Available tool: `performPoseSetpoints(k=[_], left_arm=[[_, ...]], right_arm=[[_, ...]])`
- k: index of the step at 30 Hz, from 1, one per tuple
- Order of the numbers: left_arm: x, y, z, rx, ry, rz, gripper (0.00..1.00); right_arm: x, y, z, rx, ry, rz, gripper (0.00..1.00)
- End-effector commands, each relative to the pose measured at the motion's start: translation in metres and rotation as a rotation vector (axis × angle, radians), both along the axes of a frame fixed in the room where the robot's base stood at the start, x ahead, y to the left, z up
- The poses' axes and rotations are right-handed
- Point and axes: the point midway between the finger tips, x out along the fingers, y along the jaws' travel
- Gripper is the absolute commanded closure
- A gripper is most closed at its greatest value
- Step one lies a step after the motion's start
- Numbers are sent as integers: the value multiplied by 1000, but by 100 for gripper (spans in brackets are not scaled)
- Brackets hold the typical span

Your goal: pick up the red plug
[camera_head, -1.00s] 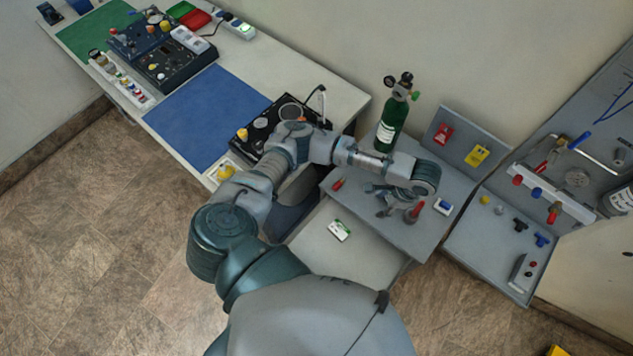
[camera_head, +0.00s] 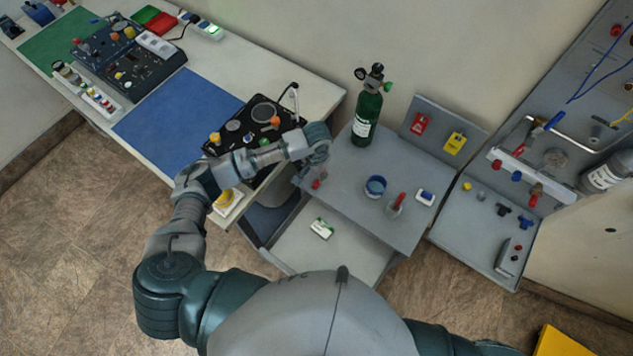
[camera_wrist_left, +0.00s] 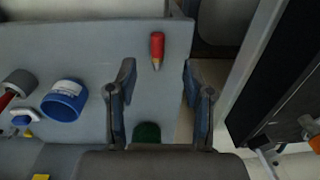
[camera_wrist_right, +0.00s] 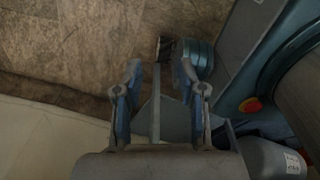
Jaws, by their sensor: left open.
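The red plug (camera_head: 316,184), a small red piece with a pale tip, lies near the left edge of the grey table (camera_head: 345,215). In the left wrist view the red plug (camera_wrist_left: 157,48) lies just beyond the fingertips, roughly centred between them. My left gripper (camera_wrist_left: 159,75) is open and empty, pointing down over the table. In the head view my left gripper (camera_head: 309,174) is partly hidden by its wrist, close by the plug. My right gripper (camera_wrist_right: 161,75) shows fingers apart with nothing held, away from the plug.
A blue cup (camera_head: 376,186), a red-handled item (camera_head: 397,204) and a white-blue block (camera_head: 425,197) stand to the right. A green cylinder (camera_head: 367,117) stands behind. A black panel (camera_head: 257,125) is close on the left. The table between is clear.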

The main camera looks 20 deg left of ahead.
Motion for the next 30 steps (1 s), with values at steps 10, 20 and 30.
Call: performPoseSetpoints(k=[10,20,30], left_arm=[[0,1,-40,0,1,-1,49],[2,0,-85,0,1,-1,49],[2,0,-87,0,-1,-1,69]], right_arm=[[11,1,0,1,-15,1,60],[10,1,1,1,-15,0,60],[10,1,1,1,-15,0,60]])
